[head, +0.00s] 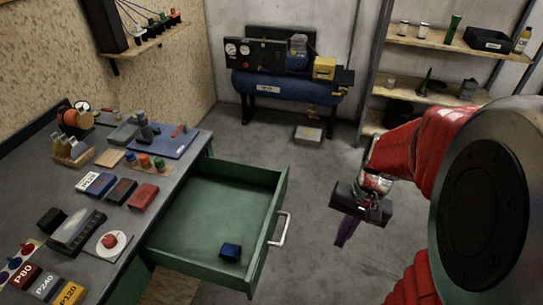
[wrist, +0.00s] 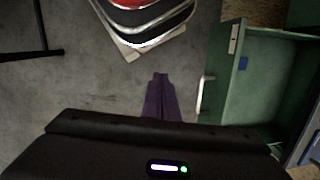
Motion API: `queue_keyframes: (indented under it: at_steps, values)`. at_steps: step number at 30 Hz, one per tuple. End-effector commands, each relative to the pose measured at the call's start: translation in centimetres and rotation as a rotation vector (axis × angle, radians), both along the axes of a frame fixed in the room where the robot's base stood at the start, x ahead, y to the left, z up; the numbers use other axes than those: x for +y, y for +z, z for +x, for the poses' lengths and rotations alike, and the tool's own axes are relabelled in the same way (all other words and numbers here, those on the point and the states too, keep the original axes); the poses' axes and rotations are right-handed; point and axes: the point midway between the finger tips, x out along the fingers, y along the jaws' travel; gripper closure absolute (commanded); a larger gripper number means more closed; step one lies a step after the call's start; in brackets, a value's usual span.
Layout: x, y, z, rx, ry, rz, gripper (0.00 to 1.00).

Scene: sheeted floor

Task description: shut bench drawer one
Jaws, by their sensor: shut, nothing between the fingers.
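The green bench drawer (head: 210,215) is pulled well out from the grey workbench in the head view, with a small dark blue box (head: 230,252) inside. Its pale bar handle (head: 280,229) is on the front panel. The drawer (wrist: 268,80) and its handle (wrist: 205,93) also show at the right in the wrist view. My gripper (head: 343,240) is to the right of the drawer front, apart from the handle, over open floor. Its purple fingers (wrist: 161,78) point down and are together, holding nothing.
The workbench (head: 90,215) carries tools, boxes and sanding packs. A blue compressor (head: 285,85) stands by the back wall, with a small box (head: 308,135) on the floor before it. Wooden shelves (head: 440,42) stand at the right. The floor between drawer and gripper is clear.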

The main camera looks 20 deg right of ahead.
Motion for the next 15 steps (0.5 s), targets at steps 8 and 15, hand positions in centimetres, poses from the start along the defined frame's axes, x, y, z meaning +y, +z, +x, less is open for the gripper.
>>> queue_keyframes:
  at_steps: [8,15]
  values:
    - [-1.4,-3.9,-0.5,0.117,-0.186,0.156,1.0]
    - [-2.1,-7.0,-0.9,0.205,-0.351,0.303,1.0]
